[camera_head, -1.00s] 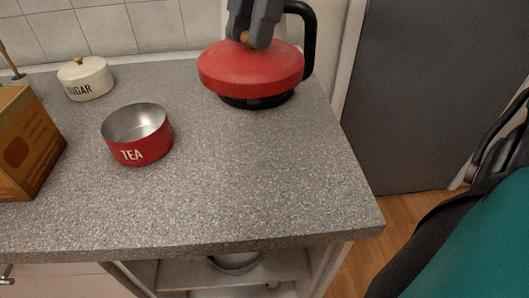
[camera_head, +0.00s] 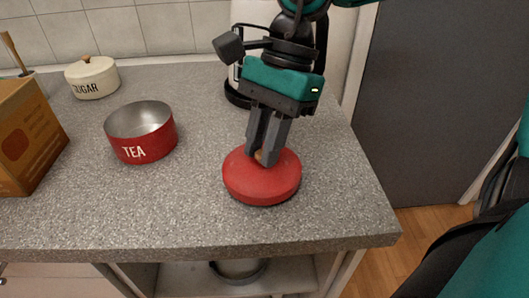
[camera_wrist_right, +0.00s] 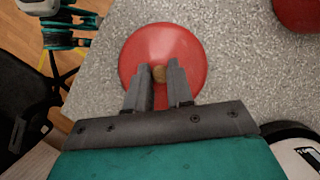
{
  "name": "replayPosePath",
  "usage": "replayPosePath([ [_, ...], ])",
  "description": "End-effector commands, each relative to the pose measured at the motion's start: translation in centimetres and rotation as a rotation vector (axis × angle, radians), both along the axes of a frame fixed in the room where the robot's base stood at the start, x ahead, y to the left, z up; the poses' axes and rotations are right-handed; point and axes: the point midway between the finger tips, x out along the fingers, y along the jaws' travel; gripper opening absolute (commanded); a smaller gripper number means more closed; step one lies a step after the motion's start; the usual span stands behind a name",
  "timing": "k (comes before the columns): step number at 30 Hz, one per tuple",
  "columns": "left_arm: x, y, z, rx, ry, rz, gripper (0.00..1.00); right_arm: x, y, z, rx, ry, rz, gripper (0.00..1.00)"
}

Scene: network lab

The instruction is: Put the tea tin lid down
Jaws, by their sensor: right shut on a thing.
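The red tea tin lid (camera_head: 262,187) is at the front right of the grey worktop in the head view. My right gripper (camera_head: 263,158) is shut on its small wooden knob, from above. The lid is level and low, at or just above the worktop; I cannot tell whether it touches. In the right wrist view the lid (camera_wrist_right: 160,45) shows with the fingers (camera_wrist_right: 160,74) on either side of the knob. The red TEA tin (camera_head: 141,140) stands open and empty to the left. My left gripper is not in view.
A cream SUGAR tin (camera_head: 92,78) stands at the back left, and a brown box (camera_head: 25,135) at the left edge. The kettle (camera_head: 238,92) is behind my right arm. The worktop (camera_head: 170,210) is clear at the front, ending at its right edge.

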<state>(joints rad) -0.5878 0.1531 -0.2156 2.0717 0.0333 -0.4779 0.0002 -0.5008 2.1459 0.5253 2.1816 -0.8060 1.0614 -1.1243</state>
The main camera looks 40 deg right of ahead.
Motion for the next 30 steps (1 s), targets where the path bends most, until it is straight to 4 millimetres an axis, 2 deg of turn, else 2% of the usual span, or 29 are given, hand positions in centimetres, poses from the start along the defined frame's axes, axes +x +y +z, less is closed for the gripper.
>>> replayPosePath([
  [1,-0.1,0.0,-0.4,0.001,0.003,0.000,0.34,-0.1,0.0,-1.1,-0.001,0.005,0.001,0.00],
  [4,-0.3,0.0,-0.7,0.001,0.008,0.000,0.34,-0.1,0.0,-2.1,-0.001,0.003,0.000,0.00],
  [16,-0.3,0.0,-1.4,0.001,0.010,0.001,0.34,0.0,0.0,-2.6,-0.001,0.000,0.000,0.00],
  [17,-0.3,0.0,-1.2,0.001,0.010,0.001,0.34,0.0,0.0,-2.4,-0.001,0.000,0.000,0.24],
  [18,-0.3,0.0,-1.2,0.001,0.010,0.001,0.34,0.0,0.0,-2.4,-0.001,0.000,0.000,0.28],
  [24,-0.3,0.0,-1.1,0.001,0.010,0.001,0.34,0.0,0.0,-2.4,-0.001,0.001,0.000,0.47],
  [30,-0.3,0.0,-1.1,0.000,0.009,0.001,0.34,0.0,0.0,-2.3,-0.001,0.001,0.000,0.47],
])
